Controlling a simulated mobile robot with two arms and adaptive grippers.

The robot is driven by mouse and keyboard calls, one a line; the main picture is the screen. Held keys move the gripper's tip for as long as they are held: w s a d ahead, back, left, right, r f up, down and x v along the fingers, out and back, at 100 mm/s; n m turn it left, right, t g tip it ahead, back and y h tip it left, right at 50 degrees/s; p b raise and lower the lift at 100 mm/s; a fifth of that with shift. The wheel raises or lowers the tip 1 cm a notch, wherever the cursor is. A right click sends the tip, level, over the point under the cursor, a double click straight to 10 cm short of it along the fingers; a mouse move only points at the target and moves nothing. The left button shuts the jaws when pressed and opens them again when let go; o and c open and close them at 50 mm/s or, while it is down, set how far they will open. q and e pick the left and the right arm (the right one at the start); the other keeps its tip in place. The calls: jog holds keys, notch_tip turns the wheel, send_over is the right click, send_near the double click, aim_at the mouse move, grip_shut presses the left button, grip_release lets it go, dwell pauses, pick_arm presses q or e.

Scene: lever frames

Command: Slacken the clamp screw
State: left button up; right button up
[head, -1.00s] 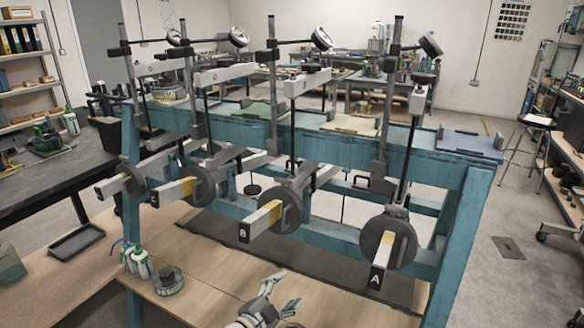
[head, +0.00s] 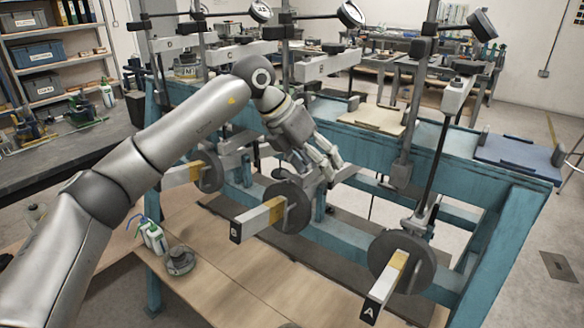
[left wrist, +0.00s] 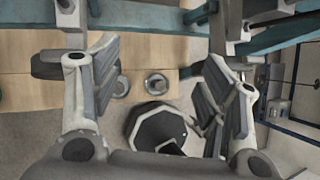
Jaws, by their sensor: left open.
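My left arm reaches in from the left in the head view. My left gripper (head: 328,163) is open, with its fingers above and just behind the disc (head: 295,212) of lever B (head: 262,220). Nothing shows between its fingertips there. In the left wrist view the two finger pads (left wrist: 160,85) stand wide apart. I cannot pick out the clamp screw for sure; the arm and hand cover part of the mechanism near lever B. Lever A (head: 385,286), with its own disc (head: 414,262), stands clear to the right. My right gripper is not in view.
The blue frame (head: 490,240) carries several levers, upright posts and dial gauges (head: 482,24). Another lever (head: 182,175) is at the left. A bottle (head: 154,238) and a round dark pot (head: 180,261) stand on the wooden bench (head: 235,285), which is bare in front of lever B.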

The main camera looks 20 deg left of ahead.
aim_at(290, 174)
pick_arm(q)
jog(key=a+r+n+y, duration=0.1)
jog(key=a+r+y, duration=0.3)
jog(key=a, duration=0.5)
jog(key=shift+t, duration=0.3)
jog(key=p+x, duration=0.2)
jog(key=x, duration=0.8)
jog(key=shift+w+d+f, duration=0.15)
jog(key=shift+w+f, duration=0.1)
jog(key=shift+w, duration=0.1)
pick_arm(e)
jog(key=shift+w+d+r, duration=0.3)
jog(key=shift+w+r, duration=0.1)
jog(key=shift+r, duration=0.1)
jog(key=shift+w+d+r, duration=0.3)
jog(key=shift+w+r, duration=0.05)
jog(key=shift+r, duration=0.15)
pick_arm(q)
jog(key=c, duration=1)
jog(key=shift+n, duration=0.3)
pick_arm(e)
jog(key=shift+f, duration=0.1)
